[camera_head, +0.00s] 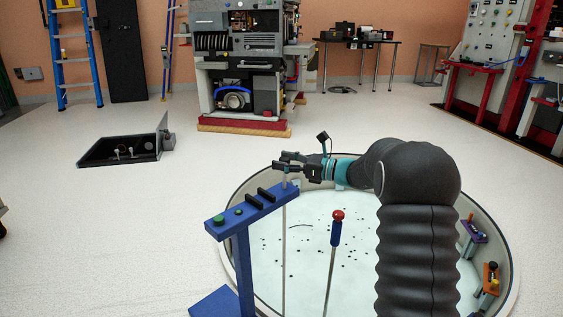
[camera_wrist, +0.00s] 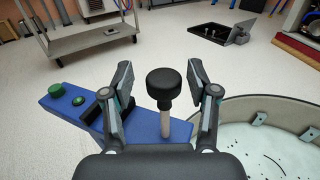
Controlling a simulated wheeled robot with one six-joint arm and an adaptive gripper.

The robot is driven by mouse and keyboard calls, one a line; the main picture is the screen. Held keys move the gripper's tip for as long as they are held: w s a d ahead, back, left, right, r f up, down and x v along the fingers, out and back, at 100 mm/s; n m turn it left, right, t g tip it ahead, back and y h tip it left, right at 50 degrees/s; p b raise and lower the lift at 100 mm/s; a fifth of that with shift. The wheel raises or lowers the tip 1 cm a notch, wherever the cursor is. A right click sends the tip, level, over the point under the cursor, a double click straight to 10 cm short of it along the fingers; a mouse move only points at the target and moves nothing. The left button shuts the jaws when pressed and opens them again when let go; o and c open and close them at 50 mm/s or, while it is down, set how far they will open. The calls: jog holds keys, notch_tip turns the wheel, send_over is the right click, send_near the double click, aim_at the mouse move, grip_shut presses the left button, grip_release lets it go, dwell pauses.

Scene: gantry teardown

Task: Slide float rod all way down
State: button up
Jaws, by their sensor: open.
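The float rod is a thin grey rod with a black knob on top. In the wrist view the knob (camera_wrist: 165,88) stands upright above the blue bracket arm (camera_wrist: 62,108), with a short length of rod (camera_wrist: 166,122) showing below it. In the head view the rod (camera_head: 284,245) runs down from the end of the blue bracket (camera_head: 222,226) into the round pit. My gripper (camera_head: 288,164) is at the rod's top. In the wrist view my gripper (camera_wrist: 160,78) is open, one finger on each side of the knob, with gaps visible. The rod's lower end is out of view.
A second rod with a red and blue top (camera_head: 337,230) stands in the pit (camera_head: 236,205). Green buttons and black blocks sit on the bracket. An open floor hatch (camera_head: 120,150) lies at left. A wheeled cart (camera_wrist: 90,40) stands behind.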

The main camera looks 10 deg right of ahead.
jog(key=v, duration=1.1)
jog(key=shift+s+d, duration=0.2)
jog(key=shift+d, duration=0.05)
jog(key=shift+f, duration=0.1)
